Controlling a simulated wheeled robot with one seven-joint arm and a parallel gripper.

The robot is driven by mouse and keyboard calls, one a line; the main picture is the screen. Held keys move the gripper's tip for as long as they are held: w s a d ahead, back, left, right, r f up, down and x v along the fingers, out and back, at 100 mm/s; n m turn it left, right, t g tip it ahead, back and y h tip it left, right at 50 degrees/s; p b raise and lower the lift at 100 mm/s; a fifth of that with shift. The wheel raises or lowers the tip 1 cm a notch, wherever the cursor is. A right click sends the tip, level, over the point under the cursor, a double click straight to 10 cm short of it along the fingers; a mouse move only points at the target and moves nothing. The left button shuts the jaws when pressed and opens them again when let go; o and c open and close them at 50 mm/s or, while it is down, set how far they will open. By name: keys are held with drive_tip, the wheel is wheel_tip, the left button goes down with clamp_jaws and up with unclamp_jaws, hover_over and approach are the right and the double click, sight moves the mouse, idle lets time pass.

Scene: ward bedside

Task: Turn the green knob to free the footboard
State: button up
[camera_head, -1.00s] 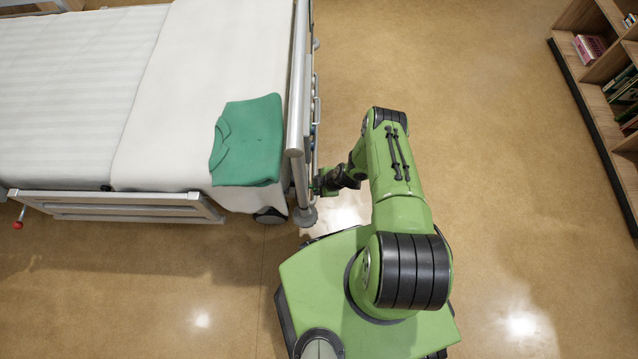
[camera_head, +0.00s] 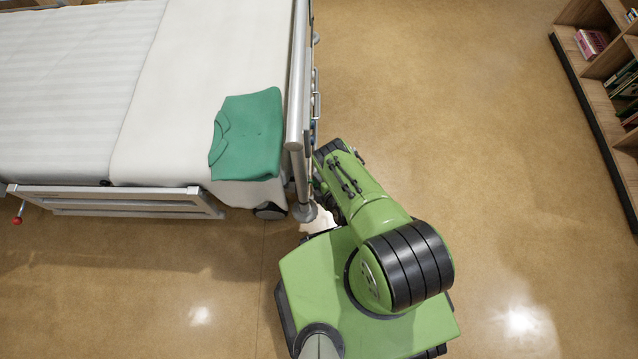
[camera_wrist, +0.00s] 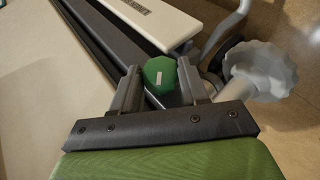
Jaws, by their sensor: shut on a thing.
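The green knob (camera_wrist: 160,74) shows in the wrist view with a pale mark on its face. My gripper (camera_wrist: 158,85) has one finger on each side of it and is shut on it. The footboard (camera_head: 298,100) stands upright at the right end of the bed in the head view. In the head view my arm hides the knob and the gripper, close beside the footboard's lower end.
A grey wheel-like part (camera_wrist: 262,70) sits right of the gripper in the wrist view. A folded green shirt (camera_head: 246,135) lies on the bed (camera_head: 160,90). A bookshelf (camera_head: 590,85) stands far right. The floor between is clear.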

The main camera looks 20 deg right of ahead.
drive_tip(key=shift+s+f, duration=0.1)
idle(0.3)
drive_tip(key=o, duration=1)
drive_tip(key=shift+o, duration=0.2)
